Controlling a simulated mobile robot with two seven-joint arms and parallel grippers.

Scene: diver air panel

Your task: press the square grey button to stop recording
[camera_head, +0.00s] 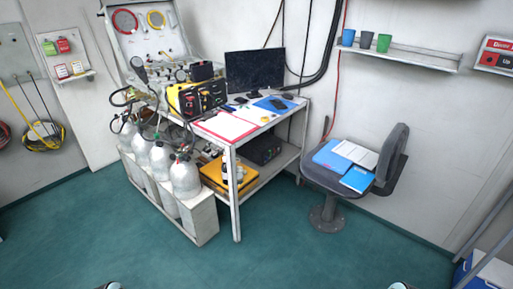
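The square grey button is too small to pick out in this view. A yellow and black equipment box (197,98) with knobs or sockets on its front stands on the metal desk (234,150). A dark monitor (254,71) stands behind it to the right. An upright panel (150,30) with a red-rimmed and a yellow-rimmed gauge rises behind the desk. Only small rounded pieces of my arms show at the bottom edge, left and right, far from the desk. Neither gripper's fingers can be seen.
Several gas cylinders (186,177) stand in a white rack (203,222) along the desk's left front. A grey chair (395,157) holding blue folders and papers stands right of the desk. A clipboard (228,126) lies on the desktop. The green floor (290,255) in front is clear.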

